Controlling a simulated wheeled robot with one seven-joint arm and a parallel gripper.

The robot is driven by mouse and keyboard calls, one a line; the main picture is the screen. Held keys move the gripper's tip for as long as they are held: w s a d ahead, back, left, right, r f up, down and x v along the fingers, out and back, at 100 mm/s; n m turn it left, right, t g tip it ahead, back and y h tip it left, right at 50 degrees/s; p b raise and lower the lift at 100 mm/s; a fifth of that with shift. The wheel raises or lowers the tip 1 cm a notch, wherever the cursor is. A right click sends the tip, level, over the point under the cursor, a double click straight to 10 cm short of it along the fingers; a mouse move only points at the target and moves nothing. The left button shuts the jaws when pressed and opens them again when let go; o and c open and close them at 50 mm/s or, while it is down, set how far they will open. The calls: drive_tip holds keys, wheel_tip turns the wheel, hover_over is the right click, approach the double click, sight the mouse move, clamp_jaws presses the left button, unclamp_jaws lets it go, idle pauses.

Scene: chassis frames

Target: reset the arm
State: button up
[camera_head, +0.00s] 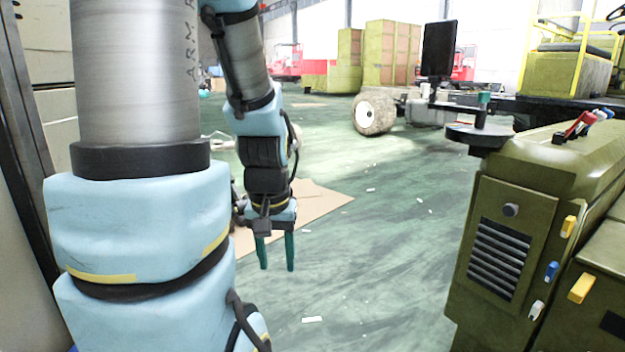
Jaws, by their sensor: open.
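My arm fills the left of the head view, with a thick light-blue and grey section close to the camera and a thinner forearm behind it. My gripper (276,254) hangs from the forearm and points down. Its two dark green fingers are apart, with floor showing between them, and nothing is held. It is over the green floor, just in front of a flat brown cardboard sheet (318,203).
An olive-green machine (505,235) with a vent and coloured switches stands at the right. Behind are a chassis wheel (374,113), a dark monitor (438,50) and yellow-green crates (386,55). A dark post (25,125) borders the left. The middle floor is open, with small white scraps.

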wheel_tip(320, 180, up, 32)
drive_tip(key=p, duration=3)
drive_tip(key=shift+f, duration=0.2)
